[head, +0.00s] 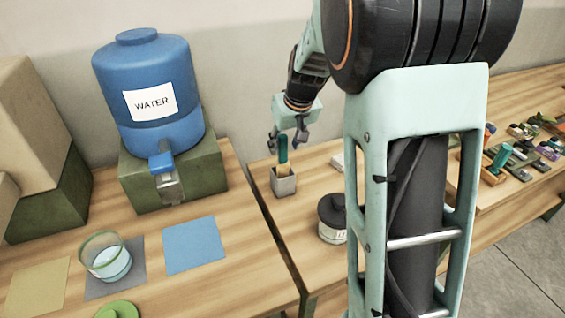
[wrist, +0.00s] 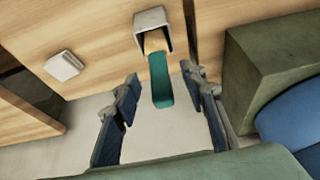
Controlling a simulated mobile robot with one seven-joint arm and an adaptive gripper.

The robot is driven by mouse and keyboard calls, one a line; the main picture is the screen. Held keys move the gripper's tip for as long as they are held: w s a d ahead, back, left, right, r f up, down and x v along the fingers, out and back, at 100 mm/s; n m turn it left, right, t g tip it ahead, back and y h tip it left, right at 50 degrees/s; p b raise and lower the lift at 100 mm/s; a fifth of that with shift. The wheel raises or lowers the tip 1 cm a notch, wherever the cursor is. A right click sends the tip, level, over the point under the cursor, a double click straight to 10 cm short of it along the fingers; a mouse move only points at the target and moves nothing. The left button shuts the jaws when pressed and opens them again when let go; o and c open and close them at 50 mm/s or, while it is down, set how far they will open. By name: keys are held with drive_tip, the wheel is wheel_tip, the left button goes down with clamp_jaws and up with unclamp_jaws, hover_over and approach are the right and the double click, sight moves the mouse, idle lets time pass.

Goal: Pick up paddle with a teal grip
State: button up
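The paddle with a teal grip (head: 283,150) stands upright in a small grey square holder (head: 284,186) on the wooden table. Its light wooden part goes down into the holder. In the wrist view the teal grip (wrist: 160,80) points toward me, with the holder (wrist: 151,19) beyond it. My gripper (head: 286,137) is above the holder at the grip's upper end. In the wrist view my gripper (wrist: 160,93) is open, with one finger on each side of the grip and gaps on both sides. The paddle's lower end is hidden inside the holder.
A blue water jug (head: 150,95) on a green stand (head: 173,175) is left of the holder. A dark-lidded jar (head: 332,218) stands in front of it. A white block (wrist: 64,65) lies nearby. Cluttered small items (head: 520,150) fill the right table.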

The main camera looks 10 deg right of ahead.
sight(283, 150)
drive_tip(key=shift+w+p+x, duration=0.15)
drive_tip(key=shift+p+x, duration=0.05)
drive_tip(key=shift+x, duration=1)
drive_tip(key=shift+w+p+x, duration=0.15)
drive_tip(key=shift+x, duration=1)
drive_tip(key=shift+r, duration=0.1)
clamp_jaws()
